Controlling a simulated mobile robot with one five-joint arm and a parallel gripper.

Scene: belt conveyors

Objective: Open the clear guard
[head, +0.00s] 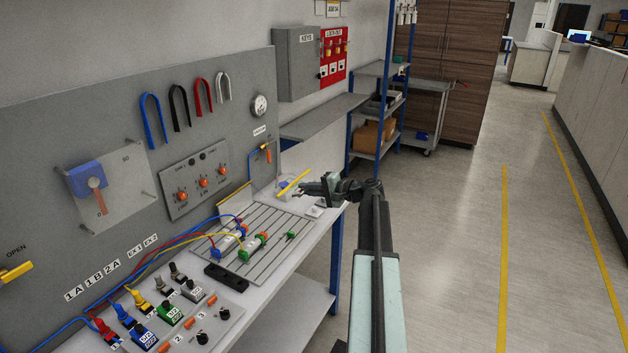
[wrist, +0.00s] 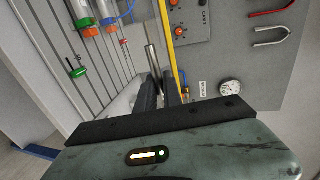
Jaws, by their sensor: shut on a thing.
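The clear guard's pane is too transparent to make out. A tilted yellow bar (head: 293,182), which looks like its edge, stands at the far right end of the bench, just left of my gripper (head: 322,188). In the wrist view a long yellow strip (wrist: 166,45) runs beside my gripper (wrist: 159,82). The jaws are shut on a slim grey metal rod (wrist: 152,60), which looks like the guard's handle. How the rod joins the guard is hidden by the fingers. A second yellow strip (head: 235,198) lies along the back of the grooved plate (head: 262,225).
Cylinders with blue and green ends (head: 228,241) sit on the grooved plate, with hoses running left. The upright panel (head: 200,130) with gauge (head: 259,105) and hanging hooks stands behind. A shelf rack (head: 378,110) stands beyond the bench. The floor at right (head: 450,250) is clear.

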